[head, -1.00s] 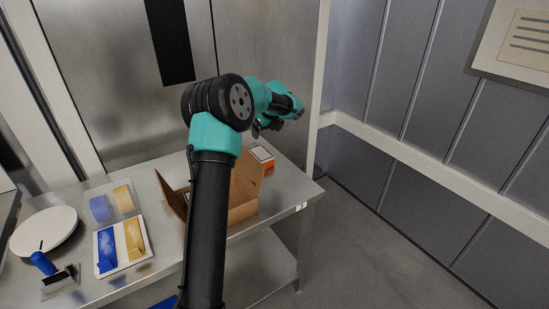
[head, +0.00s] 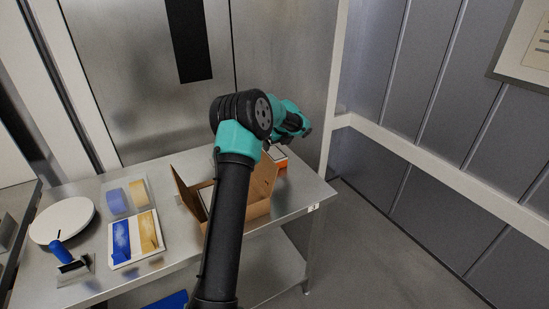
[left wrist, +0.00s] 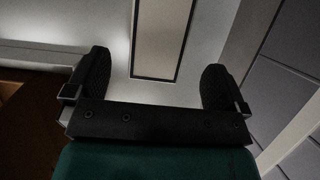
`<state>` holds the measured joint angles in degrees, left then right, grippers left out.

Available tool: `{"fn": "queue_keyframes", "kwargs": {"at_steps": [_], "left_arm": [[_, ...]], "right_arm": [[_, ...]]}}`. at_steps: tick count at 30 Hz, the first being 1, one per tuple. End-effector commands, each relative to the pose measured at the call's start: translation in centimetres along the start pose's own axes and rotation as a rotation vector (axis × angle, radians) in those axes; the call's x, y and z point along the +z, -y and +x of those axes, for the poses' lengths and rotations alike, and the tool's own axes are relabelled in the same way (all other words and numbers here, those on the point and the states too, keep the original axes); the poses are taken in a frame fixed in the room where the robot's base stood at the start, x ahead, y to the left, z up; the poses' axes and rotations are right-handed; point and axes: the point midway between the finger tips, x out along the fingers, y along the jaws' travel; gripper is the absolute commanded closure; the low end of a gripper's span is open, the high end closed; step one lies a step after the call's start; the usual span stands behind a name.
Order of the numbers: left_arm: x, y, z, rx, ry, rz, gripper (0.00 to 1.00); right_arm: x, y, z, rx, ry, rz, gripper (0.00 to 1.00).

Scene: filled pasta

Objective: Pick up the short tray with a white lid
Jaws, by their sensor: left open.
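I see two flat trays on the steel table: a white-bordered one with a blue and a yellow part (head: 136,238), and a clear one with blue and yellow contents (head: 126,196) behind it. A plain white lid on a short tray cannot be made out for certain. My left gripper (head: 303,130) is raised at the far side, above and behind the cardboard box, its jaws mostly hidden by the wrist. In the left wrist view its two dark fingers (left wrist: 155,82) are wide apart with nothing between them. My right gripper is not in view.
An open cardboard box (head: 262,193) stands at the table's right, partly hidden by my arm. An orange-and-white item (head: 279,158) lies behind it. A round white disc (head: 61,221) and a blue-handled tool (head: 66,259) are at the left. A metal door rises behind the table (head: 170,275).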

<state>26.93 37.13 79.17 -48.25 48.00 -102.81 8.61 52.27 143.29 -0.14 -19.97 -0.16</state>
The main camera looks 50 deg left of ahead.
Motion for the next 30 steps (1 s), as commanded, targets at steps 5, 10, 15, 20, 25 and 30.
{"fn": "queue_keyframes", "kwargs": {"at_steps": [5, 10, 15, 20, 25, 30], "left_arm": [[0.0, 0.0, 2.8, 0.001, -0.001, -0.001, 0.00], [0.0, 0.0, 3.7, 0.000, 0.000, -0.002, 0.00], [0.0, 0.0, 3.7, 0.000, 0.000, -0.002, 0.00], [0.0, 0.0, 3.9, 0.000, -0.001, -0.001, 0.00], [-0.2, -0.1, 5.6, 0.002, -0.002, -0.001, 0.00], [-0.4, 0.0, 8.0, 0.001, -0.001, -0.001, 0.00]], "right_arm": [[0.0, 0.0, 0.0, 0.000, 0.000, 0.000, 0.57], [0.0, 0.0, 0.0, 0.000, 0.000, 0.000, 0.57], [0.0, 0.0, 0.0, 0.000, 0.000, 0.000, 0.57], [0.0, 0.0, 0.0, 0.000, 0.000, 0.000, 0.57], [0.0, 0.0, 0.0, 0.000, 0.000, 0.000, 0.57], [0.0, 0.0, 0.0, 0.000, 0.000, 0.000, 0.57]]}}
